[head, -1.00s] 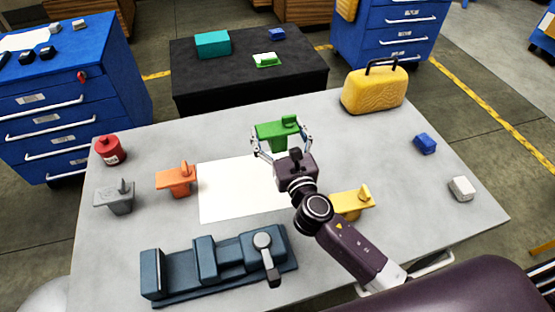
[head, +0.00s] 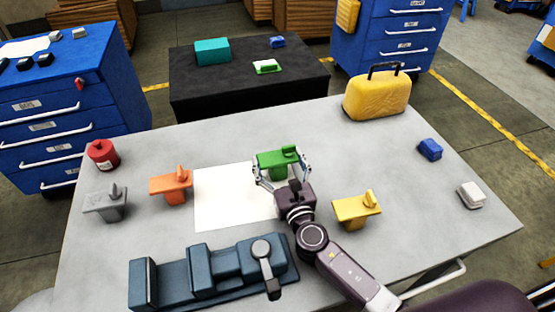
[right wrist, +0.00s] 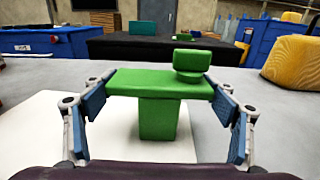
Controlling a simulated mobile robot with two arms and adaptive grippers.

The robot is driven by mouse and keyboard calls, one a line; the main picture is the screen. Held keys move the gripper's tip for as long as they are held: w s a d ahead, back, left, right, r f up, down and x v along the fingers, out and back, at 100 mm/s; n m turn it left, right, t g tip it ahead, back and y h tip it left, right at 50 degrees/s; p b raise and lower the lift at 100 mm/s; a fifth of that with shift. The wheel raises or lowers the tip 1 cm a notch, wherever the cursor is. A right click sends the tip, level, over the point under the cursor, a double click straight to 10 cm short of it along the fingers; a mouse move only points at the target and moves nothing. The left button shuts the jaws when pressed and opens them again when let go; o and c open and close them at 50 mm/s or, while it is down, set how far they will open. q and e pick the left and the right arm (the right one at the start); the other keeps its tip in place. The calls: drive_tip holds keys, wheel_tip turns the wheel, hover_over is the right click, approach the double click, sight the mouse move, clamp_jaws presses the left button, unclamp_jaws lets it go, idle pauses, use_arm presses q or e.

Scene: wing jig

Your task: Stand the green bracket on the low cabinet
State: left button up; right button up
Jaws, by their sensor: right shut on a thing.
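The green bracket (head: 275,165) is upright, with a flat top plate, a small raised block on it and a stem below. My right gripper (head: 283,172) is shut on it, one finger at each end of the top plate. The right wrist view shows the bracket (right wrist: 160,88) between the blue finger pads. It is at the white sheet (head: 225,205) on the table; I cannot tell whether its stem touches. The low black cabinet (head: 205,92) stands beyond the table's far edge, apart from the bracket. My left gripper is not in view.
On the cabinet top are a teal box (head: 212,51), a green-and-white piece (head: 267,66) and a blue block (head: 277,41); its front left is clear. Orange (head: 172,186), grey (head: 106,204) and yellow (head: 357,208) brackets, a vise (head: 205,270) and a yellow case (head: 377,97) stand on the table.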

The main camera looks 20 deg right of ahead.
drive_tip(key=o, duration=1)
drive_tip(key=shift+f, duration=0.15)
drive_tip(key=shift+c, duration=0.2)
drive_tip(key=o, duration=0.5)
